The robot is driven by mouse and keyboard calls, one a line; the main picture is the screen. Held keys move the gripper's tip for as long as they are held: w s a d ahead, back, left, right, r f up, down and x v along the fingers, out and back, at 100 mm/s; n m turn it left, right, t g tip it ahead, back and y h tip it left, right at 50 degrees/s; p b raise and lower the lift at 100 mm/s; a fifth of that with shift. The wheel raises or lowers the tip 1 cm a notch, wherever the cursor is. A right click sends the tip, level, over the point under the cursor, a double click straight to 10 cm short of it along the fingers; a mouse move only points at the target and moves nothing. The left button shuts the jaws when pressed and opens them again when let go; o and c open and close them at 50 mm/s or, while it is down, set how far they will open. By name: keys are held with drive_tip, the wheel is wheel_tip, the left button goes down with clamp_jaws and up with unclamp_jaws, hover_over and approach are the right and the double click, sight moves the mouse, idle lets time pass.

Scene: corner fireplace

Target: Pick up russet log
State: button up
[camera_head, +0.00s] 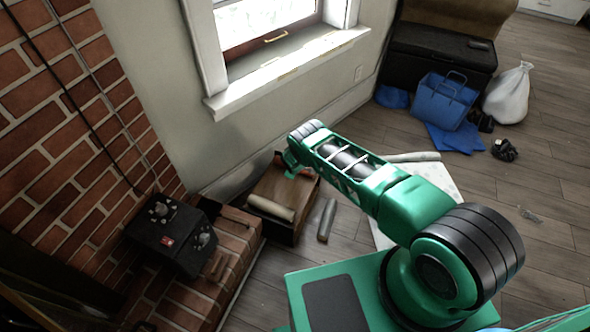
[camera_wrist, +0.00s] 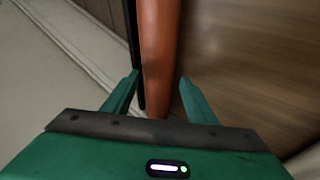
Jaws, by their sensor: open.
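The russet log (camera_wrist: 160,40) is a long reddish-brown piece that runs from the top edge of the wrist view down between my fingers. My gripper (camera_wrist: 159,77) is open, with one finger on each side of the log; I cannot tell whether either touches it. In the head view my gripper (camera_head: 291,166) is over the back of a brown wooden box (camera_head: 283,194) by the wall. The arm and gripper largely hide the log there.
A black stove-like device (camera_head: 170,234) sits on the brick hearth (camera_head: 236,238) at left. Open floor (camera_head: 545,190) lies at right.

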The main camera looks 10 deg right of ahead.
drive_tip(key=shift+x, duration=1.45)
drive_tip(key=c, duration=0.9)
drive_tip(key=shift+c, duration=0.9)
drive_tip(key=shift+r, duration=0.15)
